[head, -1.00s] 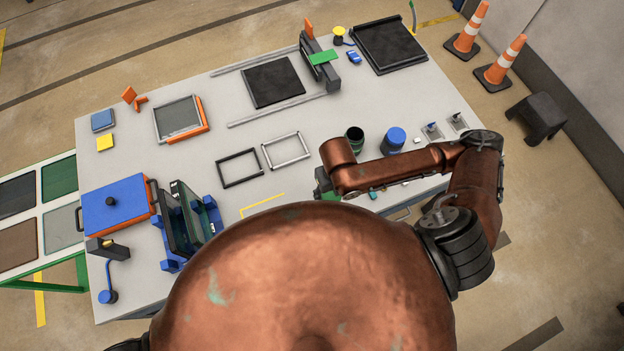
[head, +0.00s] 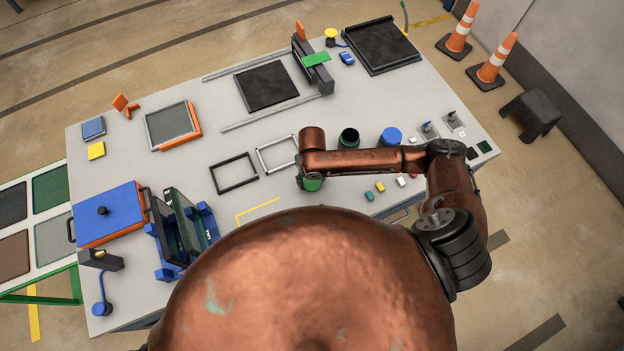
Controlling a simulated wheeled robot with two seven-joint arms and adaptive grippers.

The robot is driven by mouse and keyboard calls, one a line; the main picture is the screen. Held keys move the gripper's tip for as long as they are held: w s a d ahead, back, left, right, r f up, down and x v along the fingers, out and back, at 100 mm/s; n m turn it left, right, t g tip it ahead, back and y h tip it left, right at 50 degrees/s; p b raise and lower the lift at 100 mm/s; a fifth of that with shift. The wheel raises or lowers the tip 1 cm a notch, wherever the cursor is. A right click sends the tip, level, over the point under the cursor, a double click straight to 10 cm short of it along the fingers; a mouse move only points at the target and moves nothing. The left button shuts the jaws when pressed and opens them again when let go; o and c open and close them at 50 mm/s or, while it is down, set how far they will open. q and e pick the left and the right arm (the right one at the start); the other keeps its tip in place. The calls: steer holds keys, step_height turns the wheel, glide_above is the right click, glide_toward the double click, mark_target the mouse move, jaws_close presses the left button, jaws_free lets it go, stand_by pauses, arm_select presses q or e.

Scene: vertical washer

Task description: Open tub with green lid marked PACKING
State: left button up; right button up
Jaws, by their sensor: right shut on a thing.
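An open dark-green tub (head: 348,140) stands upright on the grey workbench, with a dark interior and no lid on it. My right gripper (head: 312,178) is mostly hidden under my copper wrist, just left of and nearer than the tub. It is shut on a green round piece (head: 313,185), which looks like the lid. Whether that piece touches the bench cannot be told. No PACKING marking is legible. My left gripper is not in view.
A blue-lidded tub (head: 392,136) stands right of the open tub. Small coloured blocks (head: 380,187) lie along the near edge. Black and light frames (head: 234,173) lie to the left. A blue box (head: 112,210) and upright dark panels (head: 180,230) stand farther left.

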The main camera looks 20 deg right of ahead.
mark_target(312, 182)
steer(key=shift+f, duration=0.45)
steer(key=o, duration=1.3)
steer(key=shift+f, duration=0.1)
steer(key=shift+c, duration=0.2)
step_height(312, 182, up, 12)
